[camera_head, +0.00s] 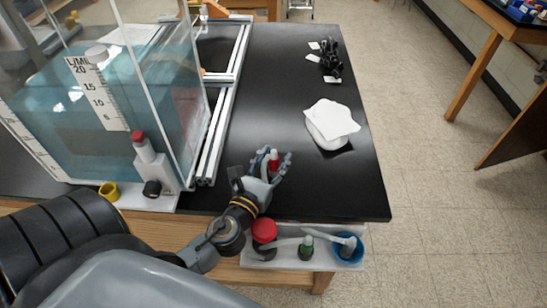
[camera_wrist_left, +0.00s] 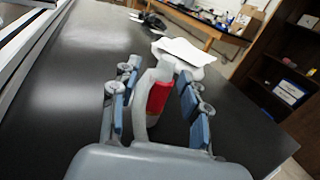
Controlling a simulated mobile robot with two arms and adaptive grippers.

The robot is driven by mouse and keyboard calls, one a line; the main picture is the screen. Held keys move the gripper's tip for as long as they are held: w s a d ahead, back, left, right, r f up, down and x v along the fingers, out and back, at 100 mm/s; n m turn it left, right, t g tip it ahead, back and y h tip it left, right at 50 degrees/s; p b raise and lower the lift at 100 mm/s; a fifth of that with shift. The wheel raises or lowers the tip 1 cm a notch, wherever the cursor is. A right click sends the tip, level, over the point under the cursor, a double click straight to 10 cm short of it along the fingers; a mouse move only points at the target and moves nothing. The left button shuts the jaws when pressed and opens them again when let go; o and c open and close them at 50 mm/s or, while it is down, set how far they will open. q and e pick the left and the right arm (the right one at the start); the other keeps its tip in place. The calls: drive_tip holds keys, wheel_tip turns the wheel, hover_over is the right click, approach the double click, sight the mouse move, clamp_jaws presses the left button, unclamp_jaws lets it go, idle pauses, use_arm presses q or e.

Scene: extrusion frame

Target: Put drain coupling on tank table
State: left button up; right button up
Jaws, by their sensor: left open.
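The drain coupling, as I take it, is a grey part with a red section (camera_head: 274,161) on the black tank table (camera_head: 290,90), near its front. It also shows in the left wrist view (camera_wrist_left: 158,97), between the fingers. My left gripper (camera_head: 267,163) is open around it, with finger pads on both sides and a gap visible to the pads in the left wrist view (camera_wrist_left: 153,100). The fingers partly hide the coupling in the head view, and whether its base rests on the table is hard to tell. My right gripper is not in view.
A clear water tank (camera_head: 110,110) with a red-topped fitting (camera_head: 143,147) stands left, beside an extrusion frame (camera_head: 222,120). A white tray (camera_head: 347,263) with red, green and blue-ended parts is at the table's front edge. White cloth or paper (camera_head: 332,120) and black clips (camera_head: 331,62) lie right.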

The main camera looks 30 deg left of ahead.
use_arm(q)
drive_tip(key=shift+r, duration=0.1)
drive_tip(key=s+b, duration=0.1)
drive_tip(key=s, duration=0.2)
drive_tip(key=s+d+b, duration=0.1)
drive_tip(key=s+b, duration=0.1)
drive_tip(key=s, duration=0.2)
drive_tip(key=s+b, duration=0.1)
drive_tip(key=s, duration=0.2)
drive_tip(key=shift+s+d+f+b, duration=0.2)
drive_tip(key=shift+d+b, duration=0.1)
drive_tip(key=shift+b, duration=0.1)
drive_tip(key=shift+s+d+r+b, duration=0.1)
drive_tip(key=shift+s+b, duration=0.1)
drive_tip(key=shift+s, duration=0.15)
drive_tip(key=shift+s+r+b, duration=0.1)
drive_tip(key=shift+s+b, duration=0.05)
drive_tip(key=shift+s, duration=0.2)
